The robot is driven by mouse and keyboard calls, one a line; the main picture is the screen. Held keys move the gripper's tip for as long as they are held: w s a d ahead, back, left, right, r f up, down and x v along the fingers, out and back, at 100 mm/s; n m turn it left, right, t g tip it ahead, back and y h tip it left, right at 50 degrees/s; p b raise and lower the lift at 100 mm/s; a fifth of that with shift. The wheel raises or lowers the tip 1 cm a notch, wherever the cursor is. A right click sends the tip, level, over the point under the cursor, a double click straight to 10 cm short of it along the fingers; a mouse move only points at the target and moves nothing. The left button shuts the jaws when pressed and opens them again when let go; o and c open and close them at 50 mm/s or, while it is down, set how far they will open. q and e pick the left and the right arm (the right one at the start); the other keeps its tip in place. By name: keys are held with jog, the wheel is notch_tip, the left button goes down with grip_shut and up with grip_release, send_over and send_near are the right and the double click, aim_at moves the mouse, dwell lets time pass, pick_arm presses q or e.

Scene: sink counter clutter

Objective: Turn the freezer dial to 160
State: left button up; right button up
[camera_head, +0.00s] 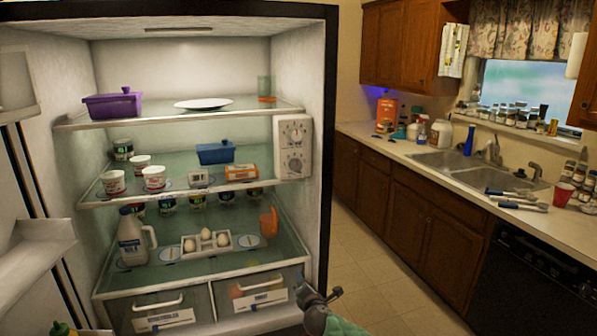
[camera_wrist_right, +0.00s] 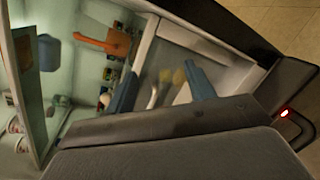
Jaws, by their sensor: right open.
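A white control box (camera_head: 291,170) is fixed at the right inner wall of the open fridge, near the middle shelf. It carries an upper dial (camera_head: 295,131) and a lower dial (camera_head: 295,162). Their markings are too small to read, and I cannot tell which is the freezer dial. My right gripper (camera_head: 318,291) is low at the fridge's right front edge, well below the box and apart from it. In the right wrist view the gripper (camera_wrist_right: 162,88) has its two blue fingers spread, with nothing held between them. My left gripper is not in view.
Fridge shelves hold a purple dish (camera_head: 112,106), blue dish (camera_head: 215,153), milk jug (camera_head: 133,240), egg tray (camera_head: 206,244) and orange item (camera_head: 268,222). Clear drawers (camera_head: 262,290) lie below. The open door (camera_head: 30,220) is at left. Open floor (camera_head: 365,270) lies between fridge and counter.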

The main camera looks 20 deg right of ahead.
jog(key=w+r+n+t+y, duration=0.1)
jog(key=w+r+n+t, duration=0.15)
jog(key=r, duration=0.65)
jog(key=w+r+n+t, duration=0.1)
jog(key=r+n, duration=0.2)
jog(key=r, duration=0.6)
jog(key=n+t+y+p, duration=0.1)
jog(key=n+t+y, duration=0.15)
jog(key=n, duration=0.45)
send_near(297, 168)
jog(key=shift+t+h, duration=0.3)
jog(key=shift+h, duration=0.15)
jog(key=p+x, duration=0.3)
jog(key=x, duration=0.4)
jog(key=shift+w+a+f, duration=0.15)
jog(key=shift+w, duration=0.05)
jog(key=shift+w+p, duration=0.35)
jog(key=shift+w, duration=0.25)
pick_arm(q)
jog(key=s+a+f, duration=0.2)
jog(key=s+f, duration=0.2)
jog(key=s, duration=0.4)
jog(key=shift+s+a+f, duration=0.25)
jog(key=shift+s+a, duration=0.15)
pick_arm(e)
jog(key=c, duration=1)
